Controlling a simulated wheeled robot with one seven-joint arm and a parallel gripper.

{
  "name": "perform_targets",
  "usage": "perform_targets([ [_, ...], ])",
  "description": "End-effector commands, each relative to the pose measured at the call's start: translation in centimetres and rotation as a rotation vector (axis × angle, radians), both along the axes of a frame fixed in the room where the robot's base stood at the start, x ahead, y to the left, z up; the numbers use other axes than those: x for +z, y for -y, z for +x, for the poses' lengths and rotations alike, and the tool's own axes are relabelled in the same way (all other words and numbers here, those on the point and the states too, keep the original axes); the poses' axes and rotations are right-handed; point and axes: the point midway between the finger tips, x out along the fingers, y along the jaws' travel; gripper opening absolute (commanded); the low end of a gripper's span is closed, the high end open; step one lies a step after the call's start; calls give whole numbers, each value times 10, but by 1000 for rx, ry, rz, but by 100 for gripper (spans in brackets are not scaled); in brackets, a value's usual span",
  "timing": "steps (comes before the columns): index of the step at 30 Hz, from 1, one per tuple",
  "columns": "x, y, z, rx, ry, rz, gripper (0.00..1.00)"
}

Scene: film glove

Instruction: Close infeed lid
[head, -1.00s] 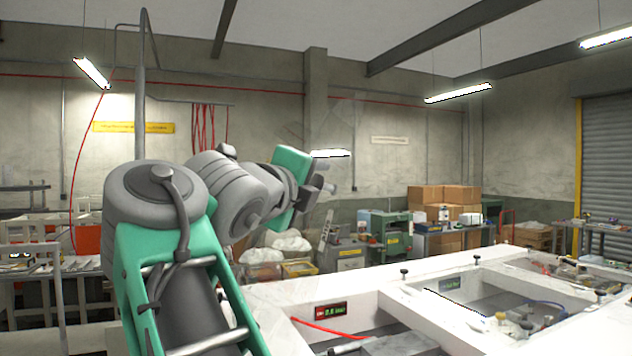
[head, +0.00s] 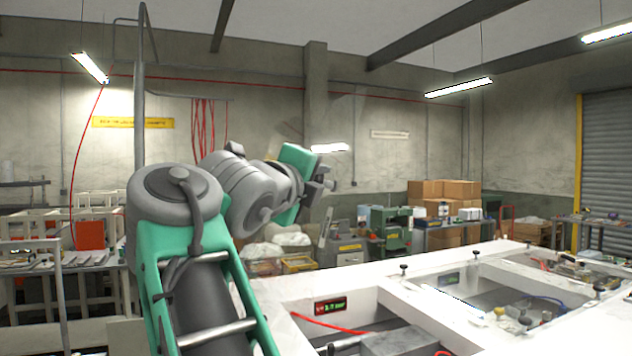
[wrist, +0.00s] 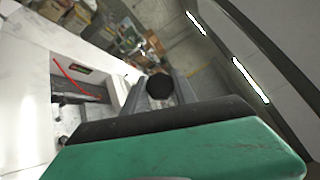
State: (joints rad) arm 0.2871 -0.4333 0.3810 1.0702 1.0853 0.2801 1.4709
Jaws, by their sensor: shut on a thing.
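My gripper (head: 326,184) is raised above the left edge of the white machine top in the head view. In the wrist view its fingers (wrist: 160,90) are shut on a dark round knob (wrist: 159,87). A faint see-through panel (head: 345,112), perhaps the infeed lid, seems to stand up tilted around the gripper; its edges are hard to make out. The near opening (head: 395,342) in the machine top is uncovered, with a red hose (head: 330,324) and grey block inside. It also shows at left in the wrist view.
The white machine top (head: 400,285) has black knobs (head: 403,269) and a lit display (head: 330,306). Further openings with small parts lie to the right. Cartons (head: 445,190), a green machine (head: 390,225) and a bench with an orange box (head: 90,236) stand behind.

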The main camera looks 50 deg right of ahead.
Motion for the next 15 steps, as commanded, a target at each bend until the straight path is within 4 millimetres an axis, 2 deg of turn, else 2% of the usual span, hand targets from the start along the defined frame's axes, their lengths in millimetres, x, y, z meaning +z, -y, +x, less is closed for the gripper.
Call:
perform_targets([
  [4,-1,0,0,0,-1,1,0],
  [15,-1,0,1,1,-1,2,0],
])
